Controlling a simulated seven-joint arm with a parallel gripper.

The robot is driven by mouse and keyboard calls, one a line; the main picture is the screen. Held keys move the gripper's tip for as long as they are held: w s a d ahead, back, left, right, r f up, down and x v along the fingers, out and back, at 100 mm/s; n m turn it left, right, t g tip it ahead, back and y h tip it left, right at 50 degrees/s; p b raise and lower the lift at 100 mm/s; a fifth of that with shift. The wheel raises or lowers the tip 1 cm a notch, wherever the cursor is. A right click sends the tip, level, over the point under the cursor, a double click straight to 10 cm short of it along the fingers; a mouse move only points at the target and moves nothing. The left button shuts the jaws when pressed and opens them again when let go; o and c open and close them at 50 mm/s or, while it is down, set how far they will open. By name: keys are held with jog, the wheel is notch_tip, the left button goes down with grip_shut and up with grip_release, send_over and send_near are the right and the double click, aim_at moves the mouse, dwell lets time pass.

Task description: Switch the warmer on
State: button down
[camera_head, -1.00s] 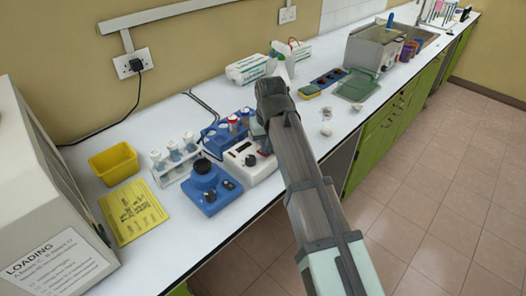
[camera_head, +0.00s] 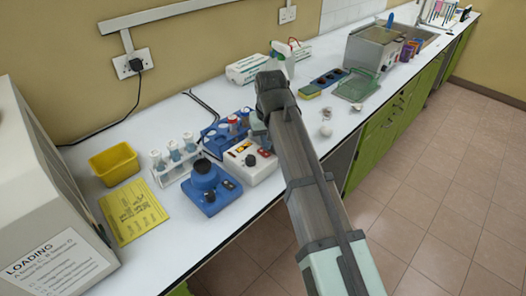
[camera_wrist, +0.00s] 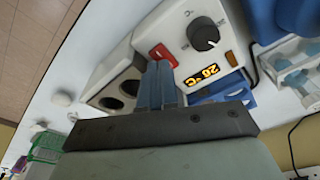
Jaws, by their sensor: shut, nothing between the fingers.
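The warmer (camera_head: 255,172) is a white box with a black knob on the front of the bench. In the wrist view, its panel (camera_wrist: 180,30) has a black dial knob (camera_wrist: 203,33), a red rocker switch (camera_wrist: 163,54) and a display (camera_wrist: 207,72) lit in orange, reading 20 °C. My gripper (camera_wrist: 161,66) is shut and empty, its fingertips just beside the red switch and overlapping its lower edge in view. I cannot tell whether they touch it. In the head view, my gripper (camera_head: 258,138) is over the warmer's back right part and hides some of it.
A blue device (camera_head: 210,190) stands left of the warmer, with a tube rack (camera_head: 175,160) behind it. A blue holder with capped bottles (camera_head: 215,138) stands behind the warmer. A yellow tray (camera_head: 114,164) is further left. Small pale items (camera_head: 326,130) lie to the right.

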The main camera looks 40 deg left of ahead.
aim_at(266, 155)
notch_tip(266, 155, up, 5)
jog(key=shift+f, duration=0.1)
dwell(0.6)
jog(key=shift+d, duration=0.1)
jog(key=shift+n+g, duration=0.3)
jog(key=d+f, duration=0.1)
jog(key=s+d+f, duration=0.1)
jog(key=f, duration=0.1)
jog(key=shift+d, duration=0.35)
jog(key=w+d+f+m+g+h, duration=0.1)
jog(key=w+d+f+m, duration=0.15)
jog(key=d+f, duration=1.1)
jog(key=w+d+f+m+g+h, duration=0.1)
jog(key=w+d+f+m, duration=0.15)
jog(key=d+f, duration=1.1)
jog(key=s+d+f+m+g, duration=0.2)
jog(key=s+d+f+m, duration=0.1)
jog(key=d+f, duration=1.4)
jog(key=s+d+f+m+g, duration=0.1)
jog(key=s+d+f+m, duration=0.1)
jog(key=s+d+f, duration=0.4)
jog(key=s+d+f+m+g, duration=0.2)
jog(key=s+d+f, duration=0.5)
jog(key=s, duration=0.6)
jog(key=d, duration=0.2)
jog(key=shift+s+d+f+m, duration=0.15)
jog(key=shift+d+f+m, duration=0.15)
jog(key=shift+d, duration=0.1)
